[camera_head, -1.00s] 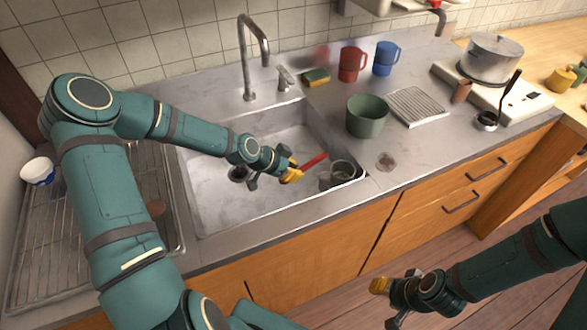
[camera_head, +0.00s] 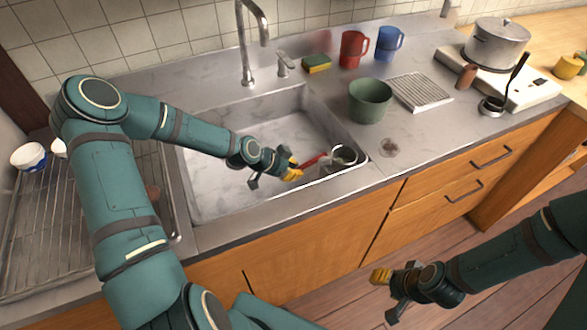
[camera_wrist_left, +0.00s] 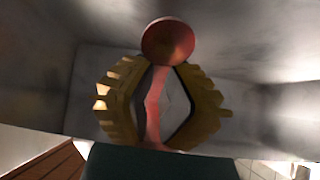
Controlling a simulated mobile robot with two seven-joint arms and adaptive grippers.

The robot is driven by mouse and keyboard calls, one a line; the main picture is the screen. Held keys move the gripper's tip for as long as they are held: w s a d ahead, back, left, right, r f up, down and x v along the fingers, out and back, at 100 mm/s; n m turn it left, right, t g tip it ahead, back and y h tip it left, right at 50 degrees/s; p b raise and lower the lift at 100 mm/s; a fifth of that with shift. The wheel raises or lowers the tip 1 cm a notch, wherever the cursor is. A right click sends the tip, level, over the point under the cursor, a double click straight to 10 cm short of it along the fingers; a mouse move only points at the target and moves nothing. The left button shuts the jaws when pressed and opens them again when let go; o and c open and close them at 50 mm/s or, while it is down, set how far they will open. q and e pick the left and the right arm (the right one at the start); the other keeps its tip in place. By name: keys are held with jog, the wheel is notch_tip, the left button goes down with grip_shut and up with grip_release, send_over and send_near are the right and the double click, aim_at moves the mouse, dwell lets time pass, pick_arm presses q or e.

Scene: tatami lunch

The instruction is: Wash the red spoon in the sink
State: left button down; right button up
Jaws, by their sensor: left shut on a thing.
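The red spoon (camera_head: 312,161) is held over the sink (camera_head: 215,195), its free end pointing right toward a cup in the basin. My left gripper (camera_head: 291,170) is shut on its handle. In the left wrist view the handle runs between the yellow fingers of my left gripper (camera_wrist_left: 162,105), and the round red bowl of the spoon (camera_wrist_left: 168,41) lies beyond the fingertips. No water shows from the faucet (camera_head: 250,45). My right gripper (camera_head: 384,278) hangs in front of the cabinets, away from the sink; its opening cannot be made out.
A metallic cup (camera_head: 343,156) sits in the sink's right corner. Right of the sink are a green pot (camera_head: 369,101), a drying tray (camera_head: 420,91) and a stove with a pot (camera_head: 496,44). A sponge (camera_head: 316,64) and mugs stand behind. A dish rack (camera_head: 35,235) is left.

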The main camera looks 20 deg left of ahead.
pick_arm(q)
jog(key=shift+s+a, duration=0.1)
dwell(0.6)
jog(key=shift+s+a, duration=0.3)
jog(key=shift+s, duration=0.05)
notch_tip(320, 180, up, 14)
jog(key=p, duration=1.1)
jog(key=shift+r, duration=0.25)
dwell(0.5)
dwell(1.5)
notch_tip(320, 180, up, 5)
jog(key=p, duration=0.4)
